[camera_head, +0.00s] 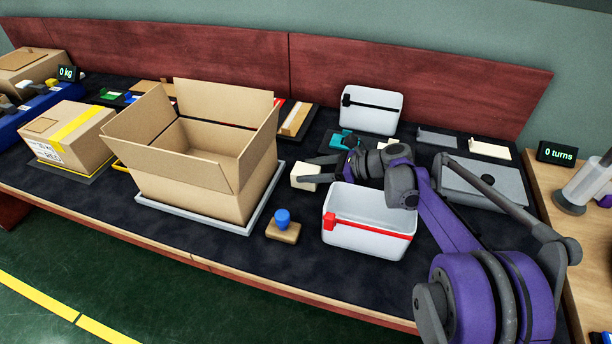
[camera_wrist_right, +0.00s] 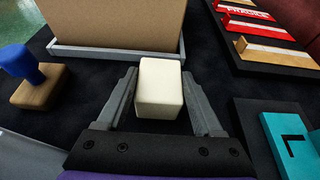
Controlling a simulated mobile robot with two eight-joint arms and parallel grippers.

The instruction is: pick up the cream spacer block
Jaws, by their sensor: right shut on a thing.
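The cream spacer block (camera_head: 304,177) is between the fingers of my right gripper (camera_head: 312,174), right of the large open cardboard box. In the right wrist view the cream block (camera_wrist_right: 160,88) sits between the two grey fingers of the right gripper (camera_wrist_right: 159,84), which is shut on it. I cannot tell for sure whether the block is clear of the dark mat. My left gripper is not in view.
An open cardboard box (camera_head: 190,185) stands on a grey tray (camera_head: 262,212). A blue-handled stamp (camera_head: 283,226) is in front of the block. A white bin with a red stripe (camera_head: 367,222) is under my right arm. Teal pieces (camera_head: 341,139) lie behind.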

